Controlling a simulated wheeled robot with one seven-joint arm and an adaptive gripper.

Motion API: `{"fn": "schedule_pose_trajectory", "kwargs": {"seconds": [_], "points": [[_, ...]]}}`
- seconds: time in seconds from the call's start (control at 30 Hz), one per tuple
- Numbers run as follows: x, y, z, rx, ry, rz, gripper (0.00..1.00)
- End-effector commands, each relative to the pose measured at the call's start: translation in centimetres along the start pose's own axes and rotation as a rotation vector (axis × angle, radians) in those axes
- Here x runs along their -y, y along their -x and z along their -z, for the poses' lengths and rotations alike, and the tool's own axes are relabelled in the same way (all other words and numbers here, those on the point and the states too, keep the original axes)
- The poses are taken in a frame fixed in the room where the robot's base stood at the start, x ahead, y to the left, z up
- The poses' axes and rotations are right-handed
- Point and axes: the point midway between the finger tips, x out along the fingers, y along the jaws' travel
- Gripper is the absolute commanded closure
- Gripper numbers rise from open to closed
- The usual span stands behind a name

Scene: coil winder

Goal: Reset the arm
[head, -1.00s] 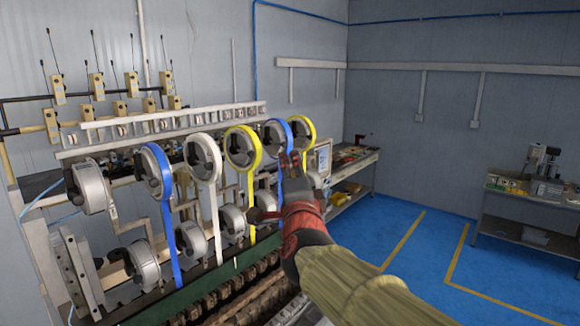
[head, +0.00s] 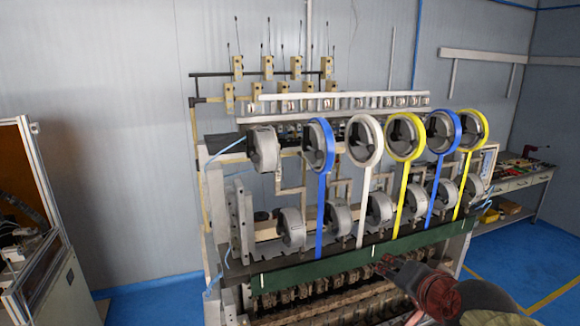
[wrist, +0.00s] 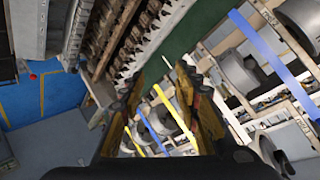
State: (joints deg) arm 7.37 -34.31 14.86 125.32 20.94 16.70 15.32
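The coil winder (head: 340,255) stands in the middle of the head view, with coloured tapes hanging from its upper reels. My gripper (head: 388,262) is at the lower right, in front of the machine's green strip (head: 330,267). In the wrist view my gripper (wrist: 158,88) has its two fingers apart, with nothing held between them. The green strip (wrist: 195,30), a blue tape (wrist: 262,45) and grey reels (wrist: 240,72) show beyond the fingers. The exact gap to the machine is hard to tell.
A workbench (head: 520,183) with small tools stands at the far right. A framed cabinet (head: 45,235) stands at the left edge. Blue floor (head: 150,300) lies open between the cabinet and the winder.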

Motion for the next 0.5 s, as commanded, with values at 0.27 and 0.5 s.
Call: {"fn": "schedule_pose_trajectory", "kwargs": {"seconds": [0.27,0.5], "points": [[-10.3,2.9,-17.2,0.405,0.443,-0.142,0.68],[-18.0,5.0,-25.9,0.547,0.649,-0.210,0.68]]}}
